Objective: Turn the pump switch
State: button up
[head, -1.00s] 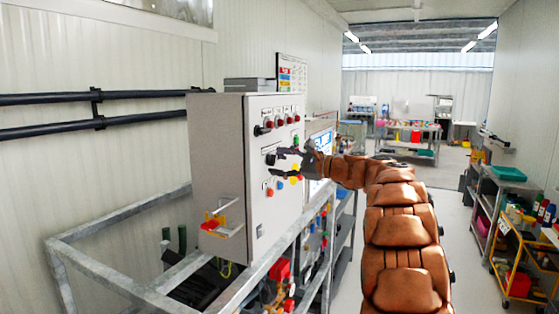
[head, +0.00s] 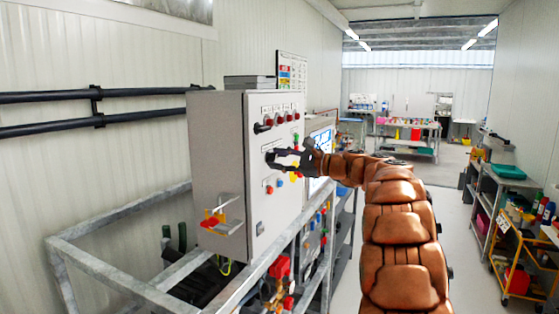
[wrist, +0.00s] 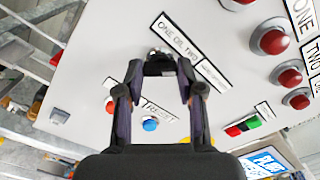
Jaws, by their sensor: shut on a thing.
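In the head view my gripper (head: 276,156) reaches the cabinet face from the right. The fingertips hide part of the knob, so its exact pointing direction cannot be told.
Red buttons (wrist: 273,41) sit near the knob, with a blue reset button (wrist: 150,124) and an orange-red button (wrist: 110,106) below. A green and red switch (wrist: 240,128) is to the right. A metal frame (head: 120,283) surrounds the cabinet. The aisle floor is clear.

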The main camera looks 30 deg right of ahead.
jog(key=shift+a+n, duration=0.15)
jog(key=shift+n, duration=0.35)
jog(key=shift+f+n+b, duration=0.1)
jog(key=shift+n+b, duration=1.5)
jog(key=shift+b, duration=0.05)
jog(key=shift+f+n+b, duration=0.2)
jog(key=shift+n+b, duration=0.95)
jog(key=shift+n, duration=0.05)
jog(key=shift+r+n+b, duration=0.15)
jog(key=shift+n+b, duration=0.55)
jog(key=shift+n, duration=0.3)
jog(key=shift+r, duration=0.1)
jog(key=o, duration=1.1)
jog(key=shift+o, duration=0.2)
